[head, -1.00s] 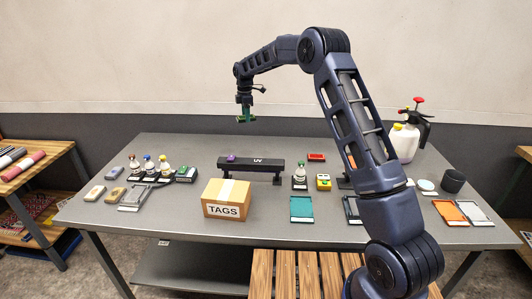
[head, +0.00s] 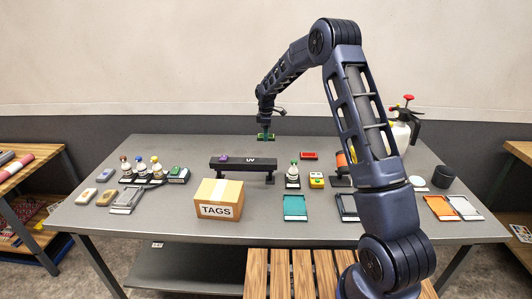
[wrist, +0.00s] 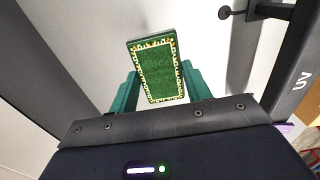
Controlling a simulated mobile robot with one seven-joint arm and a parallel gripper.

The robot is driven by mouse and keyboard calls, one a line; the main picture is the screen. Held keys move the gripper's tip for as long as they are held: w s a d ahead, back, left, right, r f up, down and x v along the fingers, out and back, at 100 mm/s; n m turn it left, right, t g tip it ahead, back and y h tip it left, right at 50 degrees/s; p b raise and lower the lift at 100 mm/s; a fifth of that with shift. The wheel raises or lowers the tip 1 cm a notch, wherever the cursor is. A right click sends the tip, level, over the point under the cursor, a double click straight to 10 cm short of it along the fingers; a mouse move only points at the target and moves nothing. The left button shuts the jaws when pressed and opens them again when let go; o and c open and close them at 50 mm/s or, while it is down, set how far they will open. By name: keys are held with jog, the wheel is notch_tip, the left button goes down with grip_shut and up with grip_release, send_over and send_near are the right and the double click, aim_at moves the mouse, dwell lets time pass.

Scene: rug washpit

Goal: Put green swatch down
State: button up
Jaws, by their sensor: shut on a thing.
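My gripper (head: 265,137) is shut on the green swatch (wrist: 160,72), a small green rectangle with a cream and dark patterned border. In the wrist view its teal fingers press the swatch from both sides. In the head view the swatch shows only as a small green patch between the fingertips. It hangs in the air over the back of the grey table (head: 345,149), behind the black UV bar (head: 245,163). The UV bar also shows at the right of the wrist view (wrist: 296,88).
A TAGS box (head: 218,200) stands in front of the UV bar. Teal (head: 295,207) and orange (head: 438,208) trays lie along the front. Bottles (head: 140,168) stand left; a pump sprayer (head: 403,130) and dark cup (head: 443,176) stand right.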

notch_tip(320, 180, down, 10)
jog(key=shift+f, duration=0.2)
dwell(0.3)
jog(key=shift+f, duration=0.1)
jog(key=o, duration=1)
jog(key=shift+c, duration=0.2)
notch_tip(320, 180, up, 12)
jog(key=shift+d+r, duration=0.1)
jog(key=shift+r, duration=0.1)
